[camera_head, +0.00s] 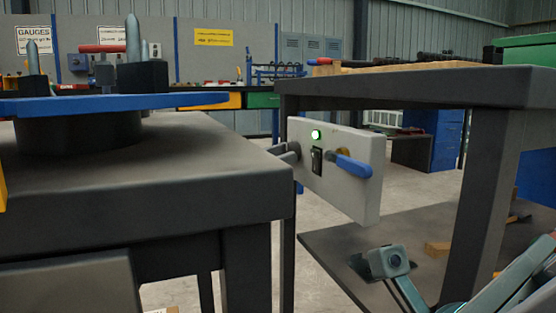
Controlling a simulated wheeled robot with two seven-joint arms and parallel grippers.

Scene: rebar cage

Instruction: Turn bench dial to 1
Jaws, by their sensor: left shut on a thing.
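A pale control panel (310,185) hangs at the middle, by the near corner of the right bench. It carries a lit green lamp (316,134), a black switch (317,161) and a blue-handled lever (353,166) on a brass-coloured hub. The lever points right and slightly down. No numbers can be read on the panel. No fingers are seen on the lever. Grey and teal arm parts show at the lower right. I cannot make out the fingers of my left gripper clearly, nor what they hold. My right gripper's fingers are not seen.
A dark bench (180,175) fills the left, with a blue plate (120,103), black blocks and upright pins on it. The right bench (420,86) has a lower shelf (345,240) with a small wooden block (438,248). A narrow floor gap separates the benches.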

